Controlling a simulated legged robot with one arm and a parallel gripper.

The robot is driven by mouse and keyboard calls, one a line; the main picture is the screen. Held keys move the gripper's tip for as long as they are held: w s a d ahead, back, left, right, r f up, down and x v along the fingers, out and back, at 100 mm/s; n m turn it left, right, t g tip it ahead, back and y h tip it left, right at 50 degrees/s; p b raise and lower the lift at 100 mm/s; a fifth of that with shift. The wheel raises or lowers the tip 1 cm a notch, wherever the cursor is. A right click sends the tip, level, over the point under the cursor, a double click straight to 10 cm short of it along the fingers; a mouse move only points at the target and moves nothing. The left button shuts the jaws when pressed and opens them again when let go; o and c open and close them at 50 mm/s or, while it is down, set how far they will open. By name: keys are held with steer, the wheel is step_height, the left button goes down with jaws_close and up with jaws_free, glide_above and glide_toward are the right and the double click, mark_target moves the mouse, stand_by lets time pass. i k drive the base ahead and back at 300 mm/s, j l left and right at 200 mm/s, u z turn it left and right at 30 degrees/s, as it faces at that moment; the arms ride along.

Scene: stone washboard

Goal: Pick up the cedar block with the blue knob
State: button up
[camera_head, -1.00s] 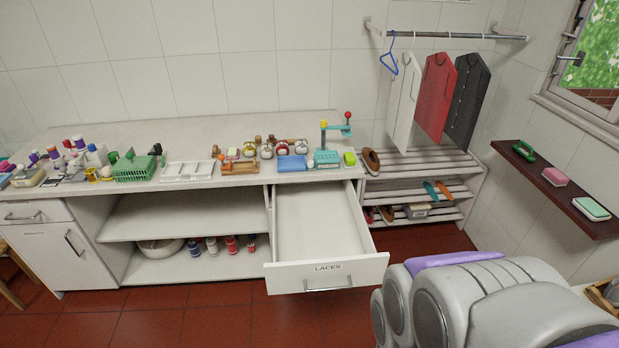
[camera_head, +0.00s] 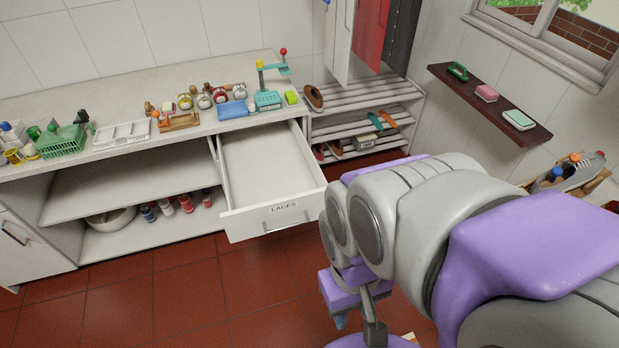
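A small blue knob (camera_head: 557,173) shows at the right edge, beside an orange knob (camera_head: 576,157) and a grey shoe-like item (camera_head: 584,172). Wooden pieces lie around them. Which wood belongs to the blue knob is too small to tell. My grey and purple arm fills the lower right and covers the area in front of these things. The far end of my arm points down near the bottom centre, left of and well apart from the knobs. I cannot make out its fingers or anything held.
An open drawer (camera_head: 264,170) marked LACES juts out from the white counter (camera_head: 120,95). A slatted shoe rack (camera_head: 360,106) stands right of it. A dark wall shelf (camera_head: 470,92) holds brushes and soap-like blocks. Red tiled floor (camera_head: 185,290) is clear in front.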

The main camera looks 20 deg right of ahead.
mark_target(554, 178)
steer(key=z, duration=2.2)
